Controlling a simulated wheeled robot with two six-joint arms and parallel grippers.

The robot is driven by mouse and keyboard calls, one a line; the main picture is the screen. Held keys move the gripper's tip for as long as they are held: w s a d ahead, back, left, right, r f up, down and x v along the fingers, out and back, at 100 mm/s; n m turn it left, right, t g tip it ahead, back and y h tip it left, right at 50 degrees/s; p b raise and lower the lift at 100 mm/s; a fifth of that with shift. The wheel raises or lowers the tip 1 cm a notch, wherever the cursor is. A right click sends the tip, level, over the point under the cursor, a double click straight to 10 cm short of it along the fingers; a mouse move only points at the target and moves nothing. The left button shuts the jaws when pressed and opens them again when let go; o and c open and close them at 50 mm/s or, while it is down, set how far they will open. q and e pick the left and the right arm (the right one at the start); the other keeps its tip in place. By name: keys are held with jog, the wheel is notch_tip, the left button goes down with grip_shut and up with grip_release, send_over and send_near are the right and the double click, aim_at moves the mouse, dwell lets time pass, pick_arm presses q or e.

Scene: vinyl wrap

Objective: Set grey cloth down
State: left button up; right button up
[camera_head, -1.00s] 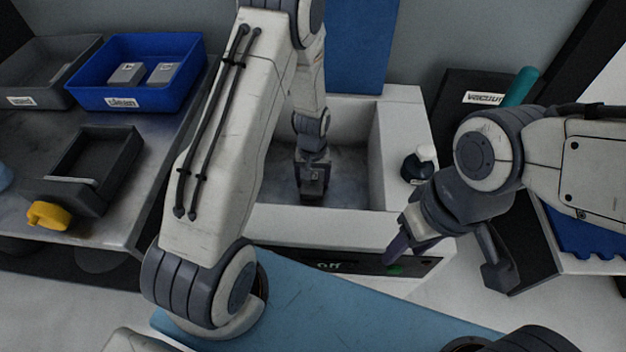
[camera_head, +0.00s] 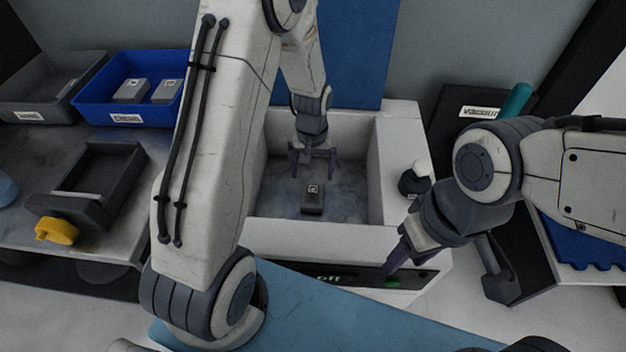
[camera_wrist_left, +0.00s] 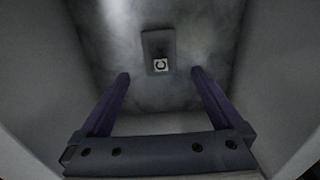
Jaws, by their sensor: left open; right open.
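The grey cloth (camera_head: 312,198) looks like a small dark grey block with a white label. It lies on the floor of the white basin (camera_head: 300,236), and shows in the left wrist view (camera_wrist_left: 157,48). My left gripper (camera_head: 313,172) is open and empty, above and slightly behind the cloth, apart from it. In the left wrist view the cloth lies beyond the two spread fingertips (camera_wrist_left: 160,74). My right gripper (camera_head: 398,258) is open and empty by the basin's front right corner.
A blue bin (camera_head: 92,113) holding two grey blocks and a grey bin (camera_head: 30,112) stand on the left table. A black tray (camera_head: 75,208) with a yellow knob sits nearer. A dark bottle (camera_head: 412,184) stands on the basin's right rim.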

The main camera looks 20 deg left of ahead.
pick_arm(q)
jog(key=s+d+r+m, duration=0.3)
jog(key=s+d+r, duration=0.1)
jog(key=d+r, duration=0.4)
jog(key=s+d+r+m, duration=0.3)
jog(key=s+r, duration=0.2)
jog(key=s, duration=0.5)
jog(key=s+d+r+m+h, duration=0.1)
jog(key=s+d+r+m, duration=0.2)
jog(key=s, duration=0.6)
notch_tip(320, 180, up, 2)
jog(key=shift+s+m, duration=0.4)
jog(key=shift+m, duration=0.4)
